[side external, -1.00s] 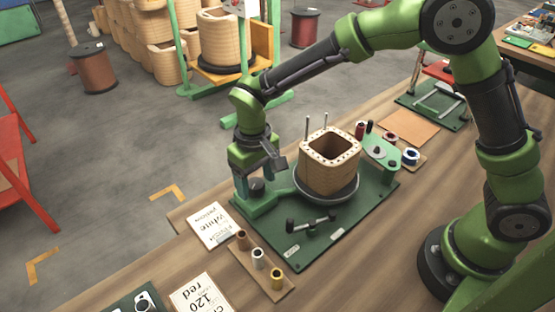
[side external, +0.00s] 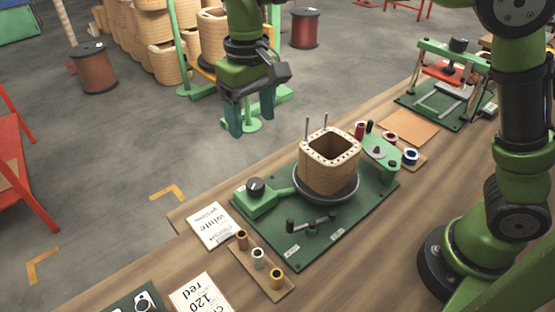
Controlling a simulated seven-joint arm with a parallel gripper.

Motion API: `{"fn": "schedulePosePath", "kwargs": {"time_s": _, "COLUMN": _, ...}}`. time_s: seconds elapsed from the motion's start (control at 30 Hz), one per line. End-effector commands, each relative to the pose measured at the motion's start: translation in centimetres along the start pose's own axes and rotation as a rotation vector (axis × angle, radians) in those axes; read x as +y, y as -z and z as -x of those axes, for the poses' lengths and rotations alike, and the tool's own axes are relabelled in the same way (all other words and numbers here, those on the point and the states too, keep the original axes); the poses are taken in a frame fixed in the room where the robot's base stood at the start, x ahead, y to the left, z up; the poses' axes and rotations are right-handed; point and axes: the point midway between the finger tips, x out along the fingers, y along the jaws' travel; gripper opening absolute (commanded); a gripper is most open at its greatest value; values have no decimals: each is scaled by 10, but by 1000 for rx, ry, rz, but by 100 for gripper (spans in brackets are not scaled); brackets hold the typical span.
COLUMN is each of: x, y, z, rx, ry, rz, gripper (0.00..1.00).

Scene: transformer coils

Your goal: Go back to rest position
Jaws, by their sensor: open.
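My gripper (side external: 252,118) hangs fingers down, open and empty, in the upper middle of the side external view. It is raised above and behind the winding station, clear of everything on the table. The wooden coil former (side external: 329,170) stands upright on a dark round plate on the green base board (side external: 340,222), with two thin metal rods rising at its back edge. A black knob (side external: 256,187) sits on a green block at the left of the board, apart from my gripper.
A spool rack (side external: 262,268) with several small spools and white label cards (side external: 210,226) lie at the front left. A brown square pad (side external: 408,128) and a green press (side external: 452,75) stand at the back right. Large coils (side external: 165,60) and wire reels stand on the floor behind.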

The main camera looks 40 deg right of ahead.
Motion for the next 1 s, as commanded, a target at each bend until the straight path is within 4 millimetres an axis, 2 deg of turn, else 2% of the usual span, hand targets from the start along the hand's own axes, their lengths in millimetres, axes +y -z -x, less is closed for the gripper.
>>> {"fn": "schedulePosePath", "kwargs": {"time_s": 0.33, "x": 0, "y": 3, "z": 0, "rx": 16, "ry": 2, "rz": 6, "gripper": 68}}
{"fn": "schedulePosePath", "kwargs": {"time_s": 0.47, "x": 2, "y": -5, "z": -16, "rx": 25, "ry": 21, "rz": 25, "gripper": 68}}
{"fn": "schedulePosePath", "kwargs": {"time_s": 0.67, "x": 44, "y": -42, "z": -6, "rx": 133, "ry": 106, "rz": -33, "gripper": 68}}
{"fn": "schedulePosePath", "kwargs": {"time_s": 0.83, "x": 86, "y": -85, "z": 4, "rx": 265, "ry": 181, "rz": -137, "gripper": 68}}
{"fn": "schedulePosePath", "kwargs": {"time_s": 1.0, "x": 122, "y": -130, "z": 5, "rx": 410, "ry": 237, "rz": -259, "gripper": 68}}
